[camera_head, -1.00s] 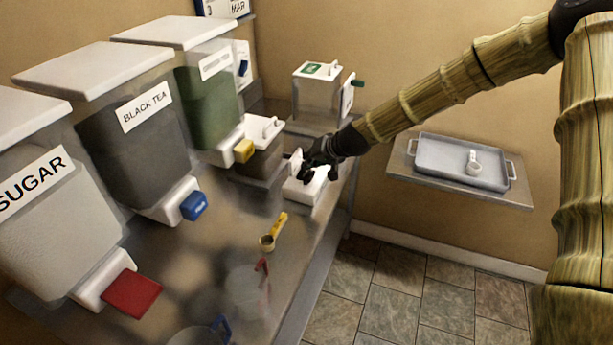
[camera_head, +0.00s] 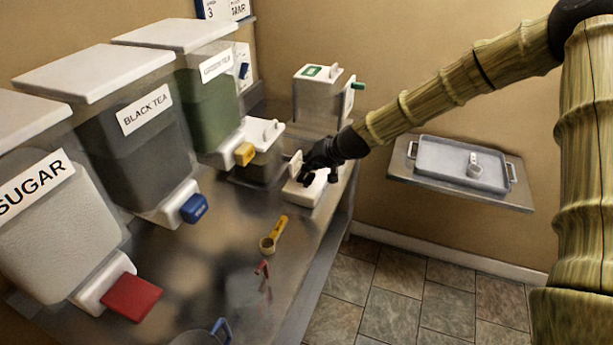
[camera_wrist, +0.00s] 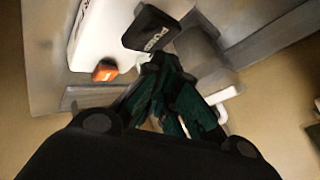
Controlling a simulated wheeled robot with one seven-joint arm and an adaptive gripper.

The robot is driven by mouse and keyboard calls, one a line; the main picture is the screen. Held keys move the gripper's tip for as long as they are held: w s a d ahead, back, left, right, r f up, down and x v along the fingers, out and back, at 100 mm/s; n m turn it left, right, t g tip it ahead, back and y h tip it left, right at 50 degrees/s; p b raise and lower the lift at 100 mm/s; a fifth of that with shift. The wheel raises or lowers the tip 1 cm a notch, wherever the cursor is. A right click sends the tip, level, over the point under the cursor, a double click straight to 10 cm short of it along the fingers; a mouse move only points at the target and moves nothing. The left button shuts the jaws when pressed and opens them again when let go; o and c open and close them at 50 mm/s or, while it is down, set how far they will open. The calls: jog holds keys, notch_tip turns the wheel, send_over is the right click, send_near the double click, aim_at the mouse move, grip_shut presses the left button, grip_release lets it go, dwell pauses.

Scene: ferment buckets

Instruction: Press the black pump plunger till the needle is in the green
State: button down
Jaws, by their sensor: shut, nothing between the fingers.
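The pump is a low white unit (camera_head: 303,190) on the far right part of the counter, with a small upright white plate behind it. In the wrist view its white body (camera_wrist: 95,35) shows at top left. A black lettered block (camera_wrist: 152,28), which looks like the plunger's top, sits just beyond my fingertips. My gripper (camera_head: 307,178) is shut and empty, pointing down over the white unit. In the wrist view my closed fingertips (camera_wrist: 160,62) are close to the block's lower edge; I cannot tell whether they touch. I cannot make out the needle or the green zone.
Labelled bins of sugar (camera_head: 50,215), black tea (camera_head: 140,140) and green tea (camera_head: 210,105) line the counter's left. A yellow scoop (camera_head: 274,236) lies in front of the pump. A clear white-lidded container (camera_head: 318,98) stands behind. A grey tray (camera_head: 450,171) rests on a wall shelf.

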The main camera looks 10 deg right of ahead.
aim_at(309, 174)
jog(key=shift+f, duration=0.15)
jog(key=shift+f+b, duration=0.3)
jog(key=shift+b, duration=0.1)
jog(key=shift+f+b, duration=1.25)
jog(key=shift+f, duration=0.4)
dwell(2.3)
jog(key=shift+r, duration=0.2)
jog(key=shift+r+p, duration=1.2)
jog(key=shift+r, duration=0.65)
jog(key=shift+r, duration=0.1)
jog(key=shift+r+p, duration=1.5)
jog(key=shift+r, duration=0.95)
